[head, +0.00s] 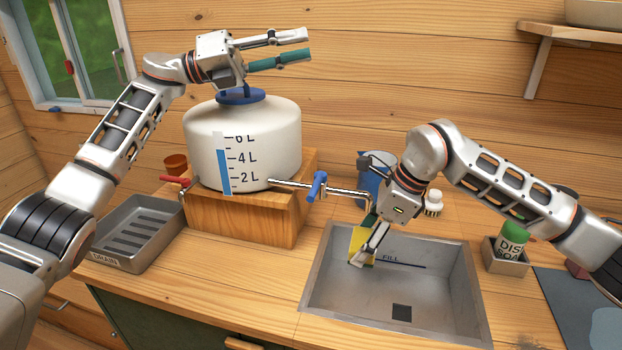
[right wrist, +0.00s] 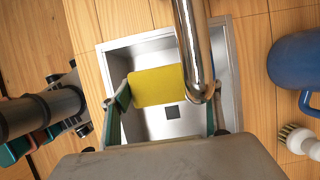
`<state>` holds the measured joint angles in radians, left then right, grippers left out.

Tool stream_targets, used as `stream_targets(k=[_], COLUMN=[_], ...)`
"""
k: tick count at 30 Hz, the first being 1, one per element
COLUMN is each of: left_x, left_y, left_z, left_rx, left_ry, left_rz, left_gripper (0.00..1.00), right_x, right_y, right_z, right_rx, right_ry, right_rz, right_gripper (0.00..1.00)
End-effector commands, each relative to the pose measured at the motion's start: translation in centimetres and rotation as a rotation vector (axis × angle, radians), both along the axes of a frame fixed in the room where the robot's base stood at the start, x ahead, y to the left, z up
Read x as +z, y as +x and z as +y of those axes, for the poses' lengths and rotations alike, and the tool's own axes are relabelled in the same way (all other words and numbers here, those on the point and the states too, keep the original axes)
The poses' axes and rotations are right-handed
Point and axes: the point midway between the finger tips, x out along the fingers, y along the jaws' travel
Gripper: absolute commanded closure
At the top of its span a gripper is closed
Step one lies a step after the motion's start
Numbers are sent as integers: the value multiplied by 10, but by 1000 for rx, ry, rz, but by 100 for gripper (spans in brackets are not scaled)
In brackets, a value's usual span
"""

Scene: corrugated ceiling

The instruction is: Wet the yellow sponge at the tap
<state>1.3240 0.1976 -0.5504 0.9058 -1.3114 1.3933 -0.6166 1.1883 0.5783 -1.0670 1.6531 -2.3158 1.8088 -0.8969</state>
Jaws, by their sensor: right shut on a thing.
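The yellow sponge (head: 359,243) is over the back left part of the sink (head: 440,334), below the tap's spout. My right gripper (head: 364,246) is shut on it. In the right wrist view the sponge (right wrist: 157,86) sits between the fingers, and the chrome spout (right wrist: 193,45) covers its right end. The tap (head: 345,190) runs from the white tank (head: 265,135) and has a blue handle (head: 318,186). No water stream shows. My left gripper (head: 303,46) is open and empty above the tank.
A grey drain tray (head: 130,215) stands at the left, with a red-handled valve (head: 174,181) near it. A blue jug (head: 372,177) and a white brush (head: 433,203) are behind the sink. Dish soap (head: 513,239) stands at the right. The counter's front left is clear.

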Motion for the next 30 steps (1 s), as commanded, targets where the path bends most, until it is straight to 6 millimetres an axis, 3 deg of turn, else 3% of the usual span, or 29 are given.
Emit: stream_targets(k=[3,6,11,15,21,30], left_x=[-14,-34,-69,-92,-104,-102], left_y=[-35,-60,-88,-101,-105,-104], left_z=[-47,-72,-86,-75,-40,-8], left_rx=[-111,-174,-204,-148,23,192], left_ry=[214,416,751,1039,1357,1528], left_rz=[16,47,121,204,334,438], left_gripper=[72,72,72,72,72,72], right_x=[0,0,0,0,0,0], right_y=[0,0,0,0,0,0], right_z=[0,0,0,0,0,0], right_rx=[0,0,0,0,0,0], right_ry=[0,0,0,0,0,0], right_rz=[0,0,0,0,0,0], right_gripper=[51,51,51,51,51,51])
